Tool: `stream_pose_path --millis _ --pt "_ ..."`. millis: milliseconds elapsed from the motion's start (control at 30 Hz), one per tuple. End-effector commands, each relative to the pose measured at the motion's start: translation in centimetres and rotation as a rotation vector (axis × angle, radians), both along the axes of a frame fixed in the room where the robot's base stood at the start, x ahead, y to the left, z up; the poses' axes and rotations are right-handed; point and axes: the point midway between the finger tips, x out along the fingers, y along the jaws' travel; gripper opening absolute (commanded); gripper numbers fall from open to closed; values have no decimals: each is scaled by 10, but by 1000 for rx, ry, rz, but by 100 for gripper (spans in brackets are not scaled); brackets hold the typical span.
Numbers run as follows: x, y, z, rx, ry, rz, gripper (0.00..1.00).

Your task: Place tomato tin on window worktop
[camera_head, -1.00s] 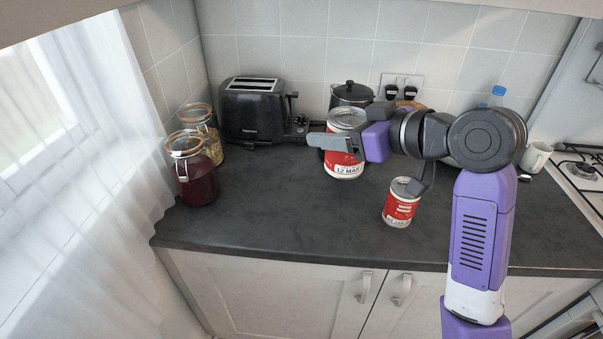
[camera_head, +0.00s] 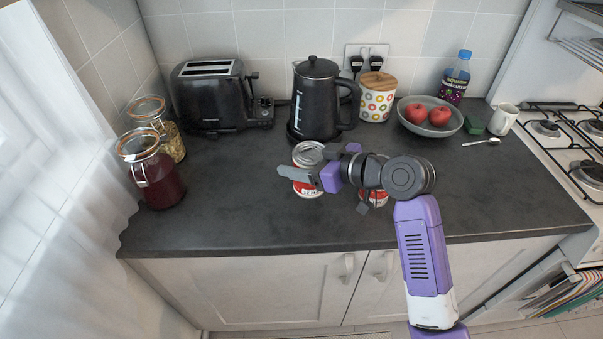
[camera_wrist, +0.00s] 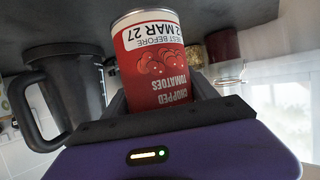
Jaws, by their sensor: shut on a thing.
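A tomato tin (camera_head: 308,190) with a silver top and red and white label is held in my gripper (camera_head: 309,167). In the wrist view the tin (camera_wrist: 158,62) sits between both fingers, its label upside down, reading "chopped tomatoes". The gripper is shut on it from the right in the head view. The tin is in front of the kettle, over the dark worktop (camera_head: 220,215) beside the window. I cannot tell whether its base touches the surface. A second red tin (camera_head: 374,197) is mostly hidden behind my arm, to the right.
A kettle (camera_head: 318,100), toaster (camera_head: 212,100), dotted canister (camera_head: 377,100) and bowl of red fruit (camera_head: 455,127) line the back. Two glass jars (camera_head: 152,175) stand at left by the window curtain. The hob (camera_head: 570,150) is at right. Worktop between jars and held tin is clear.

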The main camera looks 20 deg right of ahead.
Motion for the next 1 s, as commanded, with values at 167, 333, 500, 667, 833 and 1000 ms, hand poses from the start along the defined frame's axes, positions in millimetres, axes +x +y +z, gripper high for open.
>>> stream_pose_path --millis 167,333,500,667,833,1000 --pt "0 0 -11 1 -2 -1 0" --pt "0 0 -35 3 -1 -1 0" --pt "0 0 -46 0 -3 -1 0" --pt "1 0 -46 0 -5 -1 0" --pt "1 0 -50 0 -5 -1 0" --pt "0 0 -52 -1 -2 -1 79"
